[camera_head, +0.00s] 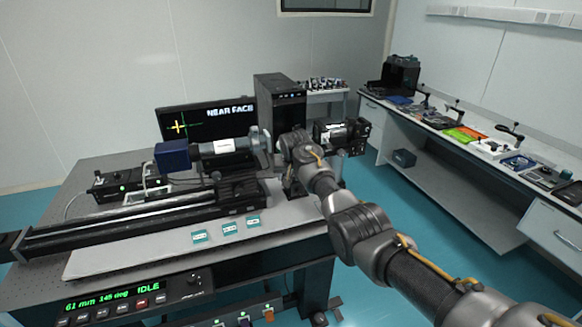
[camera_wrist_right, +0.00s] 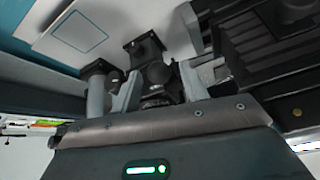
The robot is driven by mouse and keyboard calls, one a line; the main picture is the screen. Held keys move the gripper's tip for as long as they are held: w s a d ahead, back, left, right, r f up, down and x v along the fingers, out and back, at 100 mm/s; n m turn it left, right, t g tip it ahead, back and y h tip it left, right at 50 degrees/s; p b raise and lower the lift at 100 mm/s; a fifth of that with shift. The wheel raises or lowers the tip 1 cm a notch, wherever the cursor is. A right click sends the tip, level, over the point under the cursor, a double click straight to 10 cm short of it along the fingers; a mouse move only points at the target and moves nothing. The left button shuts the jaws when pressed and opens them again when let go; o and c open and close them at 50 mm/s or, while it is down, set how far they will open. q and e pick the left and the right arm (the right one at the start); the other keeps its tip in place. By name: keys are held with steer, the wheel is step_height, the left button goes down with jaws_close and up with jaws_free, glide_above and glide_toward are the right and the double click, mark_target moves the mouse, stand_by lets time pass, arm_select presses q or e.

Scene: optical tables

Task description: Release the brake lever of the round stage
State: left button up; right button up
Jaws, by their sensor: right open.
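My right arm reaches across the table's right end in the head view; its gripper (camera_head: 291,184) points down there, mostly hidden by the wrist. In the right wrist view the gripper (camera_wrist_right: 160,78) is open, with grey fingers on both sides of a dark rounded knob-like part (camera_wrist_right: 157,74). A black bracket (camera_wrist_right: 144,48) stands just beyond it. I cannot tell whether the fingers touch the part, or whether it is the brake lever. A grey round disc (camera_head: 260,146) stands upright beside the arm in the head view. My left gripper is not in view.
A long black rail (camera_head: 120,226) crosses the optical table, with a blue-ended cylinder (camera_head: 222,147) behind it. Labelled cards (camera_head: 228,228) lie on a pale plate in front. A monitor (camera_head: 205,119) and black tower (camera_head: 280,100) stand behind. A side bench (camera_head: 480,150) is at right.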

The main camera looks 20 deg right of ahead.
steer(key=b+v, duration=0.2)
steer(key=v, duration=0.7)
steer(key=shift+s+d, duration=0.1)
